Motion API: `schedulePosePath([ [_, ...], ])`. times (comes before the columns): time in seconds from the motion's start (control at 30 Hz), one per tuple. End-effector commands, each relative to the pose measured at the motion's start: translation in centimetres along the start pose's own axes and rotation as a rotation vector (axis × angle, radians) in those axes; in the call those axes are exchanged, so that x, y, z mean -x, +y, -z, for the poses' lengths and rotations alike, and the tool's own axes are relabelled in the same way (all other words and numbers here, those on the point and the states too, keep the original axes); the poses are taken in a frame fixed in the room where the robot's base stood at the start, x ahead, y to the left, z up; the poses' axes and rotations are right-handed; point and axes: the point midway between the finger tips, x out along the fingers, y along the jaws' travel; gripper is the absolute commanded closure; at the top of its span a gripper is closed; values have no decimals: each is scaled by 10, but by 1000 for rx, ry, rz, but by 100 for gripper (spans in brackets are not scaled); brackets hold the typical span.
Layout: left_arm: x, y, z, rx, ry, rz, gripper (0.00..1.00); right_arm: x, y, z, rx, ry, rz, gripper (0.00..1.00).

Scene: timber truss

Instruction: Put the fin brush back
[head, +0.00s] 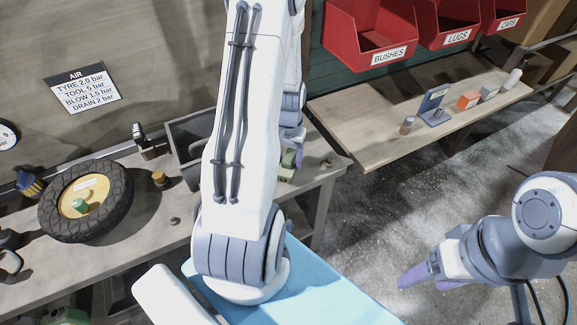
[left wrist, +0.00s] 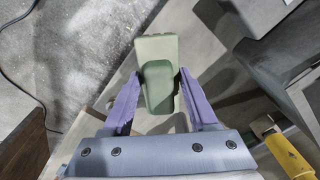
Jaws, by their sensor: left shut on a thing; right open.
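In the head view the green thing (head: 287,167) is by the right end of the workbench (head: 110,262), and my left gripper (head: 292,150) is partly hidden behind my own arm. My right gripper (head: 413,277) is open and empty at the lower right, over the floor.
On the workbench are a tyre (head: 112,214) on a yellow rim, a dark grey bin (head: 184,130) and small parts. A wooden shelf (head: 380,125) at the right holds a blue stand (head: 433,105) and small blocks. Red bins (head: 368,40) hang above it.

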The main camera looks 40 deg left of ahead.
Motion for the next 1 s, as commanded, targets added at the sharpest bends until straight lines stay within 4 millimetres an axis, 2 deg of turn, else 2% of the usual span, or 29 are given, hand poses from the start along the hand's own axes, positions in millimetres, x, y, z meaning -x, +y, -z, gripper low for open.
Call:
schedulePosePath([
  [0.3,-37,-1,0,-1,-3,0,85,7,0,0,0,0,0,34],
  [0.73,-45,-1,1,-1,1,0,85,3,0,0,0,0,0,34],
  [0.77,-45,-1,1,-1,1,0,37,3,0,0,0,0,0,34],
  [0.8,-44,-1,1,-1,1,0,21,4,0,0,0,0,0,34],
  [0.83,-44,-1,1,-1,1,0,11,4,0,0,0,0,0,34],
  [1.0,-44,-1,1,-1,1,0,11,4,0,0,0,0,0,34],
])
